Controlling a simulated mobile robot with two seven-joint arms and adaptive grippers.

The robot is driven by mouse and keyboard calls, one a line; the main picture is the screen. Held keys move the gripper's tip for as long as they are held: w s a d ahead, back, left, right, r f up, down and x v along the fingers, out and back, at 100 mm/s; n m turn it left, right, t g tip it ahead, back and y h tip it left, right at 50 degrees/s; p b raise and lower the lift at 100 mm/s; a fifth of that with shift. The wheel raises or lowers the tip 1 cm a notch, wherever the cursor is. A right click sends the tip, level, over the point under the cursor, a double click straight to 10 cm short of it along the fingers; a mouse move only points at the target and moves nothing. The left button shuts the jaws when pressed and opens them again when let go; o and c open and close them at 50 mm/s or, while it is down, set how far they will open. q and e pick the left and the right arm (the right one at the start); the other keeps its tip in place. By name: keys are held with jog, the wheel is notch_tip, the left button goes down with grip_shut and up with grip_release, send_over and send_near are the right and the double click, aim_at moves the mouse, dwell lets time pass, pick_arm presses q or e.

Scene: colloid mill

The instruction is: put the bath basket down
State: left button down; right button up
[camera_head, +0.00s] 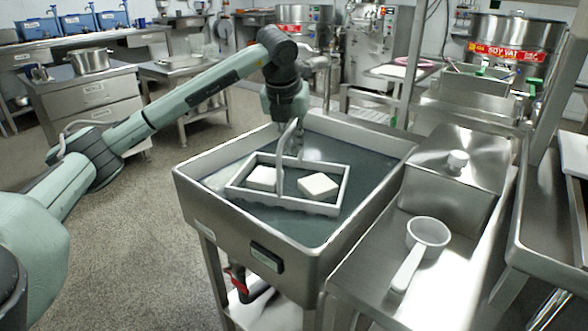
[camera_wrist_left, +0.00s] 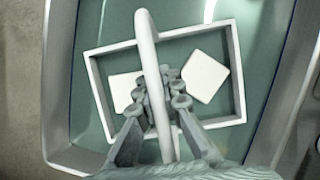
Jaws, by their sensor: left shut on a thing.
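The bath basket (camera_head: 333,205) is a pale grey rectangular frame with a tall arched handle. It is over the water bath (camera_head: 190,189), a steel basin of dark water, inside its rim. Two white blocks sit in it, one on the left (camera_head: 262,178) and one on the right (camera_head: 318,185). My left gripper (camera_head: 287,150) is shut on the basket's handle from above. In the left wrist view the fingers (camera_wrist_left: 163,88) close on the handle, with the basket (camera_wrist_left: 240,75) below. Whether the basket touches the bath's bottom cannot be told. My right gripper is not in view.
A white ladle or scoop (camera_head: 428,232) lies on the steel counter right of the bath. A lidded steel box (camera_head: 462,143) stands behind it. A steel table with a pot (camera_head: 90,60) is at the back left. The floor at left is clear.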

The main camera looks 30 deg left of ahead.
aim_at(288, 131)
pick_arm(q)
notch_tip(288, 131, down, 4)
jog(key=shift+f, duration=0.2)
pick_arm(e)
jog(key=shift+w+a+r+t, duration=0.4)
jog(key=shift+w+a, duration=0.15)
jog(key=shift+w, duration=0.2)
pick_arm(q)
jog(key=c, duration=2.1)
grip_release()
jog(key=shift+f, duration=0.15)
jog(key=shift+c, duration=0.2)
jog(key=o, duration=0.5)
jog(key=shift+c, duration=0.2)
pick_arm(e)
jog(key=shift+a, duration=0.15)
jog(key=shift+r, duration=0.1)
pick_arm(q)
jog(key=shift+s+r, duration=0.1)
jog(key=shift+r, duration=0.35)
jog(key=v, duration=1.1)
jog(key=shift+s+d+r, duration=0.1)
jog(key=shift+s+r, duration=0.05)
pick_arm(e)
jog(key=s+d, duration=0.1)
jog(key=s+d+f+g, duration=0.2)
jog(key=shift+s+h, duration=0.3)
